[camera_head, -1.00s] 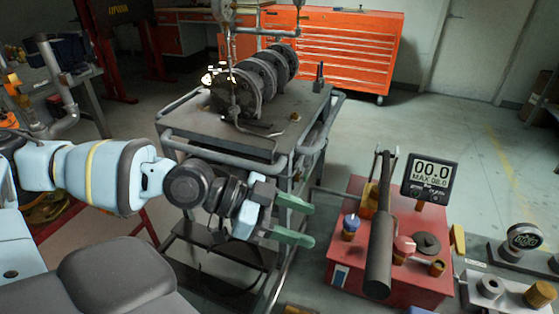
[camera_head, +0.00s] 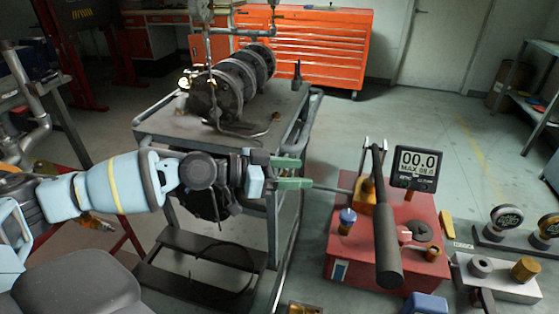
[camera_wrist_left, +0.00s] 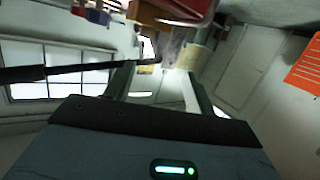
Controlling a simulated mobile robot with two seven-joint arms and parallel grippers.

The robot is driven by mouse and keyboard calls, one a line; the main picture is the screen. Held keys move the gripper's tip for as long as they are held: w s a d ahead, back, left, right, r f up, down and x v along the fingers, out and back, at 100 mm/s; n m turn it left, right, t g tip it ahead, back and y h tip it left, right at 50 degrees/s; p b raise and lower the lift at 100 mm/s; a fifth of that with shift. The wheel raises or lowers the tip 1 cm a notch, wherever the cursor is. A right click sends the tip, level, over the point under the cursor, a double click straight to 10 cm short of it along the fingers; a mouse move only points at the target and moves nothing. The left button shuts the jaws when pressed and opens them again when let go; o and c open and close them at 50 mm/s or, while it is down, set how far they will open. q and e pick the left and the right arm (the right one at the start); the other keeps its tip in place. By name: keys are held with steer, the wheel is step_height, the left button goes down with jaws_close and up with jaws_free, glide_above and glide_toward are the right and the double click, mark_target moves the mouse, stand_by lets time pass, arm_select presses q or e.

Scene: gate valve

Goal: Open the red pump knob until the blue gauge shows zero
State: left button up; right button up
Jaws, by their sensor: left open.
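The red pump box (camera_head: 345,262) stands at right of centre in the head view, with a long dark lever (camera_head: 386,235) across it. A small red knob (camera_head: 404,233) shows on its top, partly behind the lever. A blue-topped knob (camera_head: 347,216) sits at its left corner. A digital gauge (camera_head: 418,167) above the pump reads 00.0, with a MAX line below; its case looks black. My left gripper (camera_head: 308,173) is open, its green fingers pointing right, apart from the pump on its left. It also shows in the left wrist view (camera_wrist_left: 160,72). My right gripper is not in view.
A grey cart (camera_head: 165,137) carrying a valve-like pipe assembly (camera_head: 232,85) stands behind my left arm. Two round gauges (camera_head: 507,218) and metal fittings (camera_head: 525,270) lie right of the pump. A blue item (camera_head: 426,304) is at the bottom edge. The floor behind the pump is clear.

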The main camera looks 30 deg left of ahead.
arm_select(q)
steer(key=w+a+f+n+t+y, duration=0.1)
steer(key=w+a+f+n+t, duration=0.2)
steer(key=w+a, duration=0.3)
steer(key=shift+a+f+n+y, duration=0.3)
steer(key=shift+a+n+y, duration=0.15)
steer(key=shift+n, duration=0.35)
